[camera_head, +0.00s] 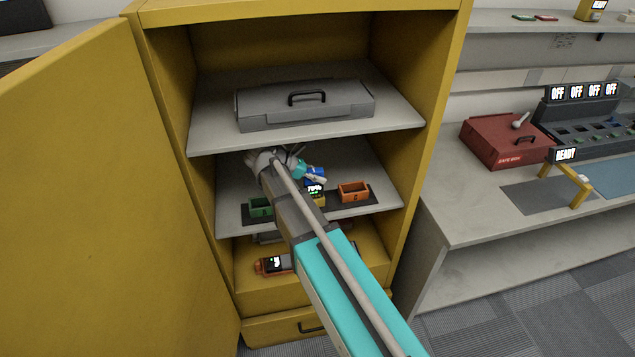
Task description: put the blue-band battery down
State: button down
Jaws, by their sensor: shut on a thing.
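The blue-band battery (316,175) shows as a small blue and white piece at the end of my arm, inside the yellow cabinet. My gripper (306,170) is shut on it, just over the rear of the middle shelf (355,163). My arm and wrist hide most of the fingers. I cannot tell whether the battery touches the shelf or is held above it.
On the middle shelf stand a green bin (260,208), a yellow bin (318,200) partly behind my arm, and an orange bin (353,192). A grey case (305,103) lies on the shelf above. The open cabinet door (110,200) is at left.

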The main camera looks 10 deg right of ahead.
aim_at(314, 183)
jog(key=shift+w+a, duration=0.35)
jog(key=shift+w, duration=0.1)
jog(key=shift+w+a+f, duration=0.15)
jog(key=shift+a+f, duration=0.05)
jog(key=shift+f, duration=0.05)
jog(key=shift+f+b, duration=1.5)
jog(key=shift+b, duration=0.25)
jog(key=shift+f, duration=0.1)
jog(key=shift+c, duration=2.2)
grip_release()
